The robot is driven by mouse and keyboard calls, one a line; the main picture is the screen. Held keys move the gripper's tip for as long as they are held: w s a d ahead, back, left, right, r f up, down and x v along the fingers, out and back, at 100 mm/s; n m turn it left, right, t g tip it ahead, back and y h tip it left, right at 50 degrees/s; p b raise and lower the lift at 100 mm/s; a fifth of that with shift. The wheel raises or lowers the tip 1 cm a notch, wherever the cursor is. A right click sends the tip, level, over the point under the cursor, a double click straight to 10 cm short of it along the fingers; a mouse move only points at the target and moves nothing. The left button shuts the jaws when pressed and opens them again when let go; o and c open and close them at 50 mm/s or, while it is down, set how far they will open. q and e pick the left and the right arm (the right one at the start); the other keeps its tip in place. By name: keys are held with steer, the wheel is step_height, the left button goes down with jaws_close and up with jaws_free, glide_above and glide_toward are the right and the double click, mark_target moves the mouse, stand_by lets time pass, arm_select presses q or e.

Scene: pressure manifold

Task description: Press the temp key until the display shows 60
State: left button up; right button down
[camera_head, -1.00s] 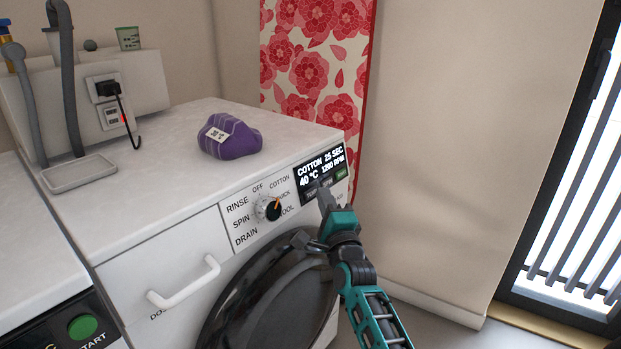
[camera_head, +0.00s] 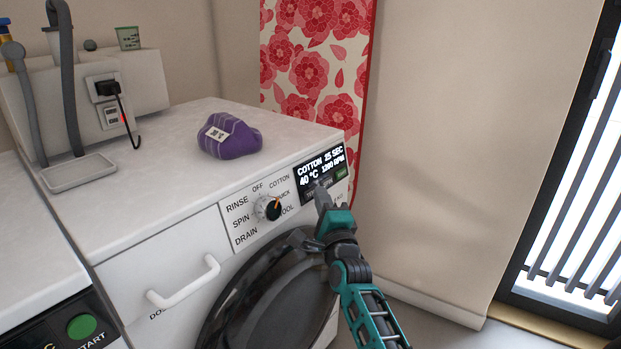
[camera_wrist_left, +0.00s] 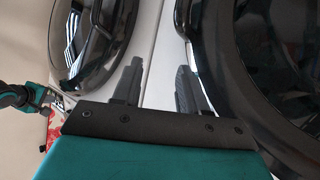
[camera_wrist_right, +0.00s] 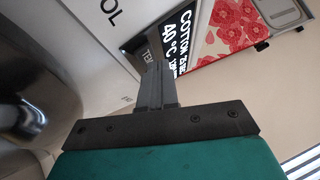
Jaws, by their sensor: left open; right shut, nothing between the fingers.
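The washing machine's display (camera_head: 322,163) reads COTTON, 25 SEC, 40 °C and 1200 RPM in the head view. It also shows in the right wrist view (camera_wrist_right: 177,45). The temp key (camera_wrist_right: 146,55) sits just below the display text, partly behind my fingers in the right wrist view. My right gripper (camera_head: 321,196) is shut and empty, its tips at or just in front of the key row; I cannot tell whether they touch. My left gripper (camera_wrist_left: 158,85) is open and empty, seen only in its wrist view, over the machine fronts and round doors.
The program dial (camera_head: 268,207) is left of the display, above the dark round door (camera_head: 275,310). A purple cloth bundle (camera_head: 232,140) with a tag lies on the machine top. A white drawer handle (camera_head: 185,283) sticks out in front. A floral board (camera_head: 310,60) stands behind.

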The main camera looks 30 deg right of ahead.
steer(key=shift+w, duration=0.15)
stand_by(0.4)
steer(key=shift+s+d+r+p, duration=0.1)
steer(key=shift+s+d+p, duration=0.05)
steer(key=shift+s+p, duration=0.35)
steer(key=shift+s, duration=0.1)
steer(key=s+p, duration=0.1)
steer(key=s+d+r+p, duration=0.1)
steer(key=s, duration=0.1)
steer(key=s+d+p, duration=0.1)
steer(key=s, duration=0.1)
steer(key=shift+s+d+r, duration=0.15)
steer(key=shift+r, duration=0.1)
stand_by(0.6)
